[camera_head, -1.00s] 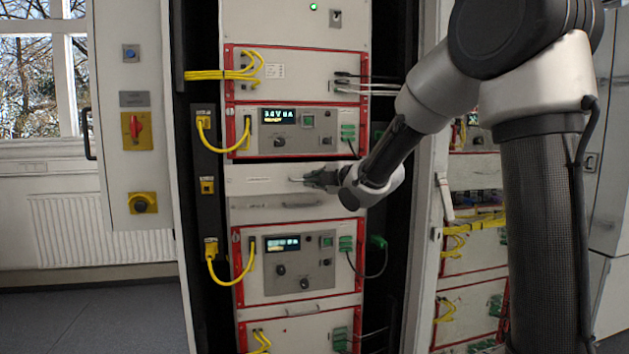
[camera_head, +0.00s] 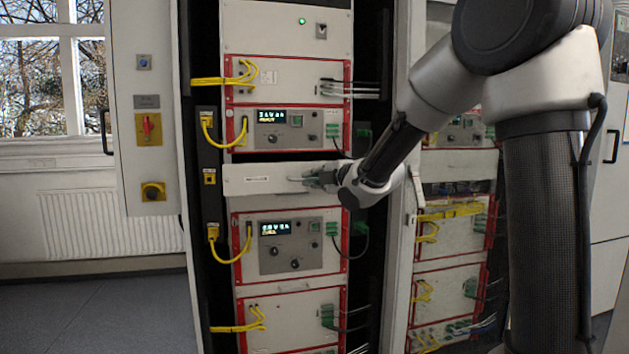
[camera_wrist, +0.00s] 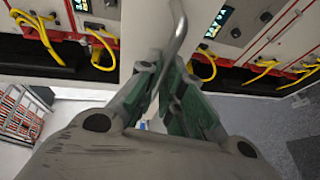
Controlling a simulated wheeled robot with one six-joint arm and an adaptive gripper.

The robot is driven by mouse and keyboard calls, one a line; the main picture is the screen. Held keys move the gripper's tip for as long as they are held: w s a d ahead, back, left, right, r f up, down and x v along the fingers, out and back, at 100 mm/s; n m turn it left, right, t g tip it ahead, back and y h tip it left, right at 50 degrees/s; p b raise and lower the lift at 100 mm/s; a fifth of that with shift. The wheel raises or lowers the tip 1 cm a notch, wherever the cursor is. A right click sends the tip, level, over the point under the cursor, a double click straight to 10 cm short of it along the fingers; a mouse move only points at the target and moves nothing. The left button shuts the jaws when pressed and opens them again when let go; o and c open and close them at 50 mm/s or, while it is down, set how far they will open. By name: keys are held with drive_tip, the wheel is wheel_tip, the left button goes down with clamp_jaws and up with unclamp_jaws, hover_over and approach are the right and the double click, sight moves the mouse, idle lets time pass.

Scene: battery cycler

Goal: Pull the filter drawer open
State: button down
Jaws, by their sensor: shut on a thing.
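The filter drawer (camera_head: 255,179) is the plain white front in the middle of the rack, between two red-framed units. It stands out from the rack and looks wider than the units around it. My gripper (camera_head: 318,180) is at the right part of this front. In the wrist view, my gripper (camera_wrist: 164,72) has its green-padded fingers closed around the drawer's grey bar handle (camera_wrist: 178,38). The white drawer front also shows in the wrist view (camera_wrist: 143,25), just beyond the fingers. The drawer's inside is hidden.
Yellow cables (camera_head: 228,255) loop at the rack's left side, and green plugs with a dark cable (camera_head: 362,240) hang at its right. An open cabinet door with a red switch (camera_head: 148,129) stands at the left. The grey floor (camera_head: 95,315) at the lower left is clear.

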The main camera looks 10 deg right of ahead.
drive_tip(key=c, duration=1.6)
unclamp_jaws()
drive_tip(key=shift+o, duration=0.2)
drive_tip(key=shift+d, duration=0.1)
drive_tip(key=v, duration=1.1)
drive_tip(key=shift+s, duration=0.4)
drive_tip(key=shift+d+r, duration=0.1)
drive_tip(key=shift+d, duration=0.05)
